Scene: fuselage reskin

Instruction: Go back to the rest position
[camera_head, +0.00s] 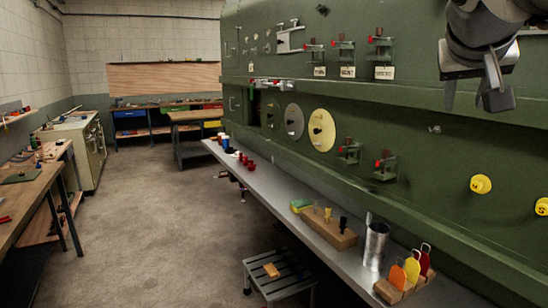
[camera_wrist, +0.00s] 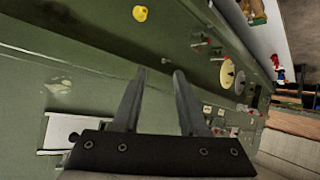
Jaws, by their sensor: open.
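My gripper (camera_head: 470,92) hangs at the upper right of the head view, in front of the green fuselage panel (camera_head: 430,140). Its two fingers are spread apart with nothing between them. In the wrist view the open fingers (camera_wrist: 158,90) point along the green panel (camera_wrist: 75,80), and the gap between them is empty. The view is tilted there, with the shelf at the top right. No contact between the fingers and the panel shows.
A metal shelf (camera_head: 320,254) runs along the panel, carrying a wooden block (camera_head: 328,229), a metal cup (camera_head: 376,246) and a tag rack (camera_head: 402,290). A step stool (camera_head: 280,276) stands below. Yellow knobs (camera_head: 481,184) stick out at right. The floor (camera_head: 150,190) at left is clear.

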